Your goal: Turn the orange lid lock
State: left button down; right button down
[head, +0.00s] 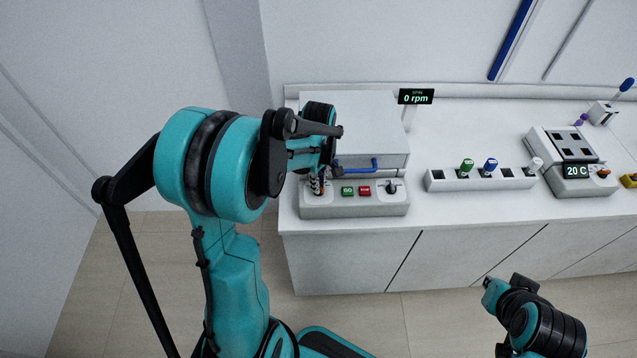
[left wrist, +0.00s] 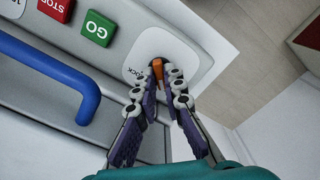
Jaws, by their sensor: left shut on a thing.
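The orange lid lock (left wrist: 157,68) sits on a white panel marked with lettering that ends in "ock", at the left end of the machine's front. My left gripper (left wrist: 166,75) is shut on the orange lock, with a fingertip on either side of it. In the head view my left gripper (head: 318,186) reaches down to the left end of the control panel, and the lock is mostly hidden by it. The machine (head: 355,125) has a grey lid with a blue handle (head: 357,165), which looks closed. My right arm is at the lower right, and its fingertips are unclear.
A green GO button (head: 348,191), a red STOP button (head: 364,190) and a dark knob (head: 391,188) share the panel. A sign (head: 416,97) reads 0 rpm. A white rack (head: 480,180) and a 20 C block (head: 570,165) stand to the right.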

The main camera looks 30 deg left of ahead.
pick_arm(q)
jog(key=c, duration=1.6)
grip_release()
notch_tip(320, 180, up, 12)
jog(key=s+d+f+m+t+b, duration=0.2)
jog(key=s+d+f+m+b, duration=0.1)
jog(key=s+m, duration=0.1)
jog(key=s+d+f+m+t+b, duration=0.2)
jog(key=s+d+f+m+b, duration=0.1)
jog(key=m, duration=0.3)
jog(key=s+d+f+m+t+b, duration=0.3)
jog(key=s+d+m, duration=0.1)
jog(key=s+m, duration=0.1)
jog(key=shift+d+f, duration=0.2)
jog(key=shift+d, duration=0.1)
